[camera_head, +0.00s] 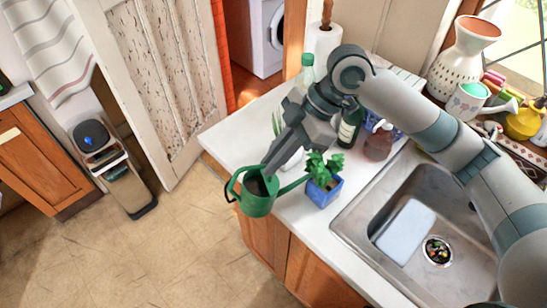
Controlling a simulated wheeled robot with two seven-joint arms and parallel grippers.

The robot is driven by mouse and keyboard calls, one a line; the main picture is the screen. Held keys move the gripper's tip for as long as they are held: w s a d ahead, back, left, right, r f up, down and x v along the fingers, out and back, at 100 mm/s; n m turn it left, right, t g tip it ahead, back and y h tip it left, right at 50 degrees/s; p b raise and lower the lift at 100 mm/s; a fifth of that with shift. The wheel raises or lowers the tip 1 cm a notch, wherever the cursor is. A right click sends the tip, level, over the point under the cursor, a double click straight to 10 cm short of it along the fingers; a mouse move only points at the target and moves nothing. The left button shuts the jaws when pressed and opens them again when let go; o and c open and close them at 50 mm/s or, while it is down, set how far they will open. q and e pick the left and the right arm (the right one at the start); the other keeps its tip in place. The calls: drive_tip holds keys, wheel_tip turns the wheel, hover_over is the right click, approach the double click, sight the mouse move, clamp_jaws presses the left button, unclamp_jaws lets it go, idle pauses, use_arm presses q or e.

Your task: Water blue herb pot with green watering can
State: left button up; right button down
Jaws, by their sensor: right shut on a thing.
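The green watering can (259,204) is held by my right gripper (268,170) at the front left edge of the counter. The gripper is shut on it; the exact contact is hard to make out. The can's spout points right, toward the plant in the blue herb pot (324,191), and its tip is close to the leaves. I cannot tell whether the tip touches them, and no water is visible. The blue pot stands upright on the white counter, left of the sink. My left gripper does not show.
The white counter (228,139) has free room at its left. Bottles, including a dark one (349,125), and a paper towel roll (322,42) stand behind my right arm. The metal sink (372,213) holds a white board. A patterned vase (461,62) and a yellow can (522,123) stand near the window.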

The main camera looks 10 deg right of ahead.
drive_tip(key=shift+p, duration=0.35)
drive_tip(key=shift+d+r, duration=0.1)
drive_tip(key=shift+r, duration=0.1)
idle(1.1)
drive_tip(key=shift+d+r+y, duration=0.2)
drive_tip(key=shift+r+y, duration=0.05)
drive_tip(key=shift+y, duration=0.15)
drive_tip(key=shift+w+d+r, duration=0.1)
drive_tip(key=shift+d+r, duration=0.05)
drive_tip(key=shift+r, duration=0.1)
drive_tip(key=shift+d+r+y, duration=0.15)
drive_tip(key=shift+y, duration=0.25)
drive_tip(key=shift+d+r+p, duration=0.1)
drive_tip(key=shift+r+p, duration=0.05)
drive_tip(key=shift+p, duration=0.2)
idle(1.0)
idle(0.5)
